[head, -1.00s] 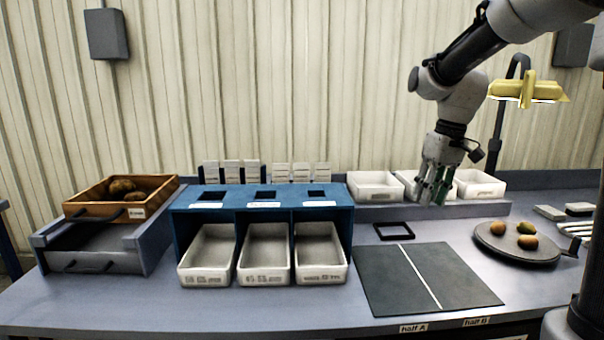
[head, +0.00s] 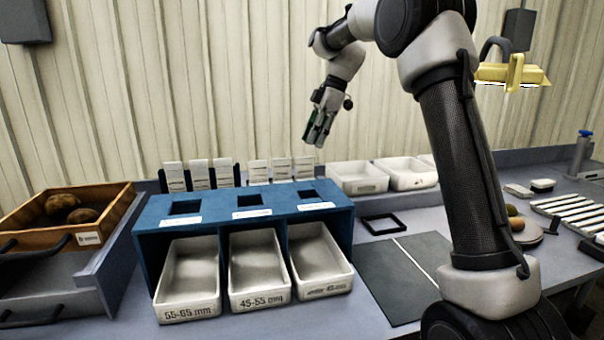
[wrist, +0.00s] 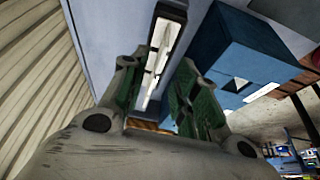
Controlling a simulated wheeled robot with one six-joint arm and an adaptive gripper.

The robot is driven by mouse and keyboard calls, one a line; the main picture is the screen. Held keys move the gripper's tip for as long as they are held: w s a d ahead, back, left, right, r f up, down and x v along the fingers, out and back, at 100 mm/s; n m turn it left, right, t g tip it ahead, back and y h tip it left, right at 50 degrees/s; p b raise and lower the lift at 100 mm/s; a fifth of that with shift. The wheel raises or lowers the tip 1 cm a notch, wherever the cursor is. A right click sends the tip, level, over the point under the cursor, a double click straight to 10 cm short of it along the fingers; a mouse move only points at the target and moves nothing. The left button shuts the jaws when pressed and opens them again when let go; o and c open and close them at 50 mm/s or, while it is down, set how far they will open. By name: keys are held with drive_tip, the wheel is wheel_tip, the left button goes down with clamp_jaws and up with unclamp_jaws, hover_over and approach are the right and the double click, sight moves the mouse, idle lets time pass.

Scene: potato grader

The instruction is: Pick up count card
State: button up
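Several white count cards stand upright in two groups behind the blue station; one group is at the left (head: 199,174), the other nearer my gripper (head: 281,170). Their print is too small to read. My gripper (head: 320,132) hangs in the air above and right of the right group, apart from the cards. In the wrist view, my gripper (wrist: 160,70) is open, its green-padded fingers spread with nothing held. A narrow rack with white, card-like pieces (wrist: 158,58) shows beyond and between the fingers.
The blue station (head: 146,232) with openings on top holds three white bins (head: 260,285). A wooden crate of potatoes (head: 118,195) stands left. More white trays (head: 357,178) stand at the back, right of the cards. A black frame (head: 383,224) and dark mat (head: 385,285) lie in front.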

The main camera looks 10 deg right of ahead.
sight(305, 159)
drive_tip(key=x, duration=0.7)
drive_tip(key=shift+s+a+f, duration=0.1)
drive_tip(key=shift+f, duration=0.25)
drive_tip(key=shift+c, duration=0.2)
clamp_jaws()
